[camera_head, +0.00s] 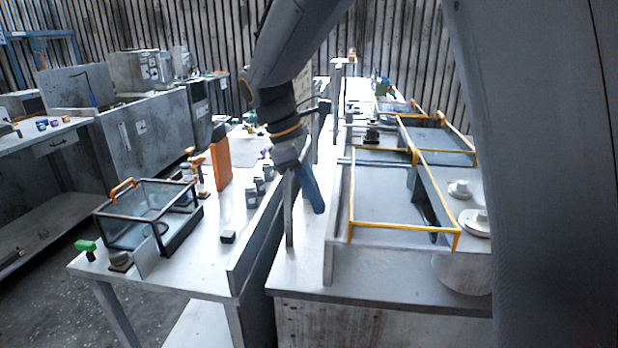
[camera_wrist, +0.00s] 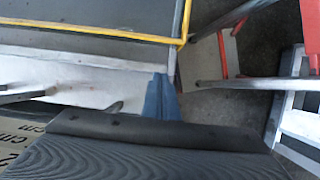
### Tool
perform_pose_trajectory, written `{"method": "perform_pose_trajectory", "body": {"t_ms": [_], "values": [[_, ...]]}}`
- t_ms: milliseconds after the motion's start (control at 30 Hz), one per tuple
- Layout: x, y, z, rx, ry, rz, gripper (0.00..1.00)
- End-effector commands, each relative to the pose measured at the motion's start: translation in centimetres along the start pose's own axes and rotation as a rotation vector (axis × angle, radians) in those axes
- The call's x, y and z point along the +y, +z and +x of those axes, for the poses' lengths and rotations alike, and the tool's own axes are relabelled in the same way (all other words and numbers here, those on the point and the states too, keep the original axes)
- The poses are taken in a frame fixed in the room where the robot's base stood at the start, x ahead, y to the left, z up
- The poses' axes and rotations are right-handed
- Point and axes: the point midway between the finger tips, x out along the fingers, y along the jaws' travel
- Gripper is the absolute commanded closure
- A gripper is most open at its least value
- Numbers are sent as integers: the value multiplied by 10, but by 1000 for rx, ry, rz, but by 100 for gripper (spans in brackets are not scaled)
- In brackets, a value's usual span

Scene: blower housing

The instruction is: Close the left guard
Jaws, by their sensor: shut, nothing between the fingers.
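I cannot tell which is the left guard, or how far open each stands. My gripper (camera_head: 314,198) has blue fingers, shut with nothing between them. It hangs left of the near guard and looks apart from it. In the wrist view the blue fingers (camera_wrist: 161,98) point up the picture, just below a yellow rail (camera_wrist: 100,29) and its corner. The rail edges a grey panel. My gripper's body hides what lies below.
A black-framed clear box (camera_head: 150,215) with an orange handle stands on the left bench (camera_head: 195,270). White round parts (camera_head: 474,222) are right of the near guard. Red framework (camera_wrist: 225,55) shows in the wrist view.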

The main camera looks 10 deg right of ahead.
Motion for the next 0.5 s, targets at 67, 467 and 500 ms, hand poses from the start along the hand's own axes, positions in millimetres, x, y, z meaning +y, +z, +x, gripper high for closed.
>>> {"method": "perform_pose_trajectory", "body": {"t_ms": [67, 467, 500], "values": [[-1, 1, 16, -3, -4, -1, 100], [-1, 34, 42, 1, -1, 0, 100], [-1, 36, 43, 1, -1, 0, 100]]}}
